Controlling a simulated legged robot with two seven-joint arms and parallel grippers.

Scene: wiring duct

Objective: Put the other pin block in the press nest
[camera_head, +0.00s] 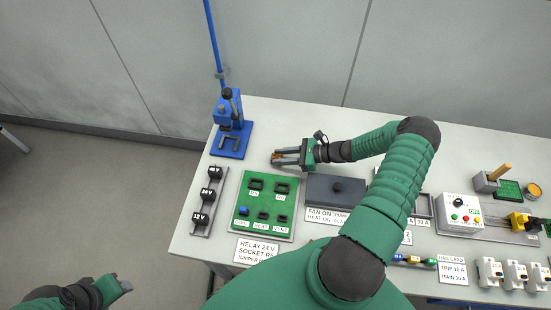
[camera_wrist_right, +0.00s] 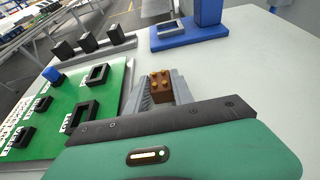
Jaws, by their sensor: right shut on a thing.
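My right gripper (camera_head: 280,157) is shut on a small orange-brown pin block (camera_wrist_right: 160,82), with several round studs on its top. The block sits between the grey fingers in the right wrist view. The gripper is above the table, to the right of the blue press (camera_head: 230,110). The press base also shows in the right wrist view (camera_wrist_right: 180,40), beyond the fingertips and apart from the block. A grey bracket-like nest (camera_head: 229,142) lies on the press base. My left gripper (camera_head: 122,286) is at the lower left, off the table; its fingers are too small to judge.
A green relay board (camera_head: 244,225) with black sockets and a blue piece lies in front of the right gripper. A rail with several black relays (camera_head: 207,196) is at the table's left edge. A dark grey box (camera_head: 330,192) lies right of the board. The table between block and press is clear.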

